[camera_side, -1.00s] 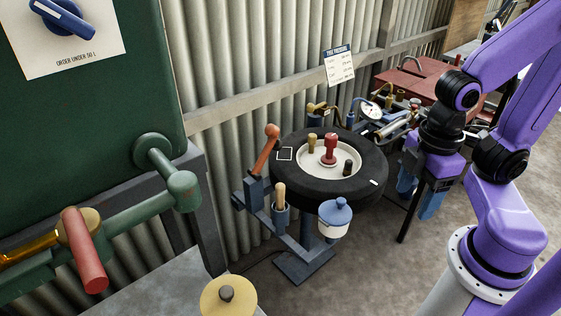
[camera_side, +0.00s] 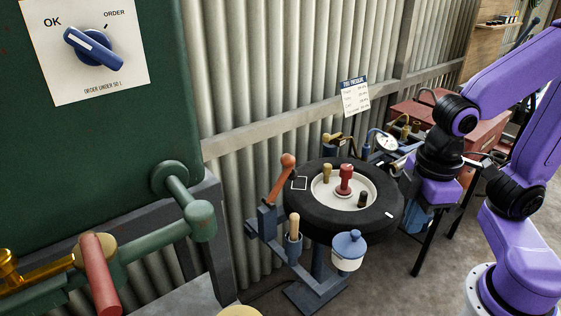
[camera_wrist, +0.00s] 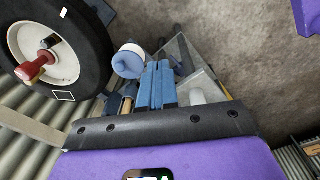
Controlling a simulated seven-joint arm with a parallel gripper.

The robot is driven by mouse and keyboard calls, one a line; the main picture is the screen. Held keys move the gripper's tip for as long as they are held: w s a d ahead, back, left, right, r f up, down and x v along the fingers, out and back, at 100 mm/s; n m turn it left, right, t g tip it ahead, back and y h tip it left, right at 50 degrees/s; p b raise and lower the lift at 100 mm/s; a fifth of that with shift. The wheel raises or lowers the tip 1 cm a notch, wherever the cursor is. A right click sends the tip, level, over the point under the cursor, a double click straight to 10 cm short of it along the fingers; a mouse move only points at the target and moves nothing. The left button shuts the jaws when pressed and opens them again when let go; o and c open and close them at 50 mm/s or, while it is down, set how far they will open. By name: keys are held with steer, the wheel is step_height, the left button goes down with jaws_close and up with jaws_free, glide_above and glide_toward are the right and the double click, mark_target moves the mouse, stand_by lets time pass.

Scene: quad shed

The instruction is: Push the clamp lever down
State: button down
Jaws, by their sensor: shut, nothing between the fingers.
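The clamp lever (camera_side: 279,178) has an orange-red handle. It stands raised, tilted up and to the right, on the blue wheel stand (camera_side: 267,219) left of the black tyre (camera_side: 325,222). My gripper (camera_side: 414,222) is to the right of the tyre in the side view, well apart from the lever, and its fingers are partly hidden there. In the wrist view my gripper (camera_wrist: 158,66) shows two blue fingers shut together with nothing between them. The tyre (camera_wrist: 92,60) is at the upper left there. I cannot make out the lever in the wrist view.
A red valve piece (camera_side: 345,178) stands up at the wheel's middle. A blue-lidded white pot (camera_side: 348,250) and a wooden-handled tool in a blue holder (camera_side: 294,243) sit at the tyre's near side. A red bench (camera_side: 480,140) stands behind my arm. Corrugated wall (camera_side: 235,90) backs the stand.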

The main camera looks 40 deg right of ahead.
steer(key=w+a+r+m+t+h, duration=0.1)
steer(key=w+a+r+m, duration=0.2)
steer(key=w, duration=0.6)
steer(key=w+a+r+m+t+h, duration=0.1)
steer(key=w+a+r+m, duration=0.3)
steer(key=w, duration=0.6)
steer(key=w+a+r+m+t+h, duration=0.1)
steer(key=w+a+r+m, duration=0.2)
steer(key=w, duration=0.7)
steer(key=shift+a+r+m+h, duration=0.35)
steer(key=shift+r+m, duration=0.25)
steer(key=shift+m, duration=0.5)
glide_toward(283, 159)
step_height(283, 159, down, 3)
steer(key=w+a, duration=0.1)
steer(key=w, duration=0.1)
steer(key=shift+s+d+f, duration=0.1)
steer(key=shift+d+f, duration=1.2)
steer(key=shift+d, duration=0.05)
steer(key=shift+d, duration=0.15)
